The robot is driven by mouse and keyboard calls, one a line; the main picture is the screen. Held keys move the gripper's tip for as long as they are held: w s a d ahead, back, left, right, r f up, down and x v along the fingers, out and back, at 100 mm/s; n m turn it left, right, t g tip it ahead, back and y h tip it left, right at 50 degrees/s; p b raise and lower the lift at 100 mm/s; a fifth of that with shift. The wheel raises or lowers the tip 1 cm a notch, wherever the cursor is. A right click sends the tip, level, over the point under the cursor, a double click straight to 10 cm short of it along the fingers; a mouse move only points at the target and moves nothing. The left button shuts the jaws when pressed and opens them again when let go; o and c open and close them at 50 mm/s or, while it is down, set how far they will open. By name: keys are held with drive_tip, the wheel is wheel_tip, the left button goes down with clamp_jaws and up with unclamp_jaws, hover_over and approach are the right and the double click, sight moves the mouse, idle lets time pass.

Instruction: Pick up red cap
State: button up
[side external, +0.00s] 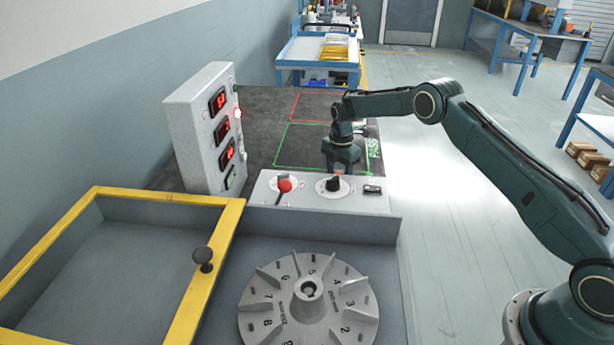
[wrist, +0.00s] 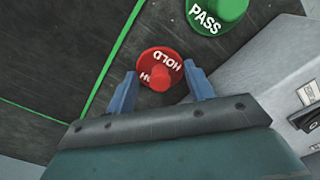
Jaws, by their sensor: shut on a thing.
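The red cap (wrist: 161,70) is round, has a raised knob, and carries white HOLD lettering. In the wrist view it lies between the two blue fingers of my gripper (wrist: 159,72), which is shut on it. In the side view my gripper (side external: 342,168) points down at the dark mat (side external: 260,104), just behind the control panel. The cap is hidden there, and I cannot tell whether it touches the mat.
A green PASS cap (wrist: 217,12) lies close by in the wrist view. The low control panel (side external: 305,200) has a red-balled lever (side external: 285,185) and a black knob (side external: 333,184). A display box (side external: 205,130) stands left. A finned wheel (side external: 309,305) lies in front.

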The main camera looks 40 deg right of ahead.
sight(339, 172)
drive_tip(key=shift+r, duration=0.15)
wheel_tip(339, 172, up, 20)
idle(0.7)
idle(0.5)
drive_tip(key=s+a+r, duration=0.3)
drive_tip(key=a, duration=0.4)
drive_tip(key=s+a+r, duration=0.2)
drive_tip(key=s+a, duration=0.1)
drive_tip(key=a, duration=0.5)
drive_tip(key=s+a+r, duration=0.3)
drive_tip(key=a, duration=0.4)
drive_tip(key=s+a+r, duration=0.3)
drive_tip(key=s+a, duration=0.4)
drive_tip(key=s, duration=0.4)
drive_tip(key=s+a+r, duration=0.2)
drive_tip(key=s+a, duration=0.5)
drive_tip(key=s, duration=0.3)
drive_tip(key=shift+m, duration=0.4)
wheel_tip(339, 172, down, 16)
drive_tip(key=shift+s+r, duration=0.1)
drive_tip(key=shift+s, duration=0.05)
